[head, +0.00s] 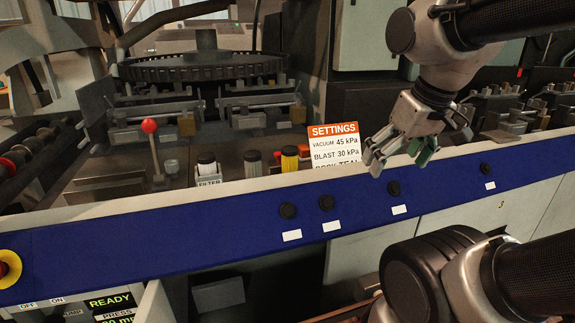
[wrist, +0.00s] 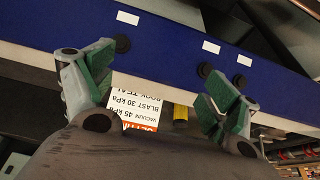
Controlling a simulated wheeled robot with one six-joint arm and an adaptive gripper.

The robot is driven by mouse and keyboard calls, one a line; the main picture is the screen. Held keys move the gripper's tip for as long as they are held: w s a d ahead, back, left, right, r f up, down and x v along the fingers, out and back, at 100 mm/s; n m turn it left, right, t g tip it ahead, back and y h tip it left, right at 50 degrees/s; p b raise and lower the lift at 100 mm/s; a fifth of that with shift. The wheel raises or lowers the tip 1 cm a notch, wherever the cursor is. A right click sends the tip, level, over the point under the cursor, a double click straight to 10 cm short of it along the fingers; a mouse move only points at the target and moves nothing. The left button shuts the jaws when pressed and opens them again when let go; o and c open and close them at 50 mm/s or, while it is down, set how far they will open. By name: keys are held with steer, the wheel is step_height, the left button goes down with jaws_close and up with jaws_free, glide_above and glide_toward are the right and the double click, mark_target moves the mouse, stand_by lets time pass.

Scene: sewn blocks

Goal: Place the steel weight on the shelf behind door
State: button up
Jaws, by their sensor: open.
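My gripper (head: 398,162) is open and empty above the blue rail, just right of the settings card. In the wrist view my gripper (wrist: 157,78) shows its two green-padded fingers spread wide, with nothing between the pads. I cannot make out the steel weight in either view. No open door or shelf behind one can be told. Pale grey panels (head: 455,235) lie below the rail, and I cannot tell whether one is the door.
The blue rail (head: 175,245) with several black knobs crosses the front. Behind it stand the settings card (head: 334,145), a red-ball lever (head: 150,127), a yellow-and-black cylinder (head: 290,159) and a filter jar (head: 207,163). A large toothed wheel (head: 203,68) lies farther back.

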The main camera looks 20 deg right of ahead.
steer(key=n+g, duration=0.4)
steer(key=n, duration=0.5)
glide_above(279, 153)
steer(key=f, duration=0.2)
steer(key=s+f, duration=0.1)
steer(key=f, duration=0.1)
steer(key=shift+a+f, duration=0.15)
steer(key=shift+f, duration=0.1)
steer(key=f, duration=0.5)
steer(key=w+f, duration=0.1)
steer(key=f, duration=0.2)
steer(key=c, duration=1.4)
steer(key=shift+r, duration=0.1)
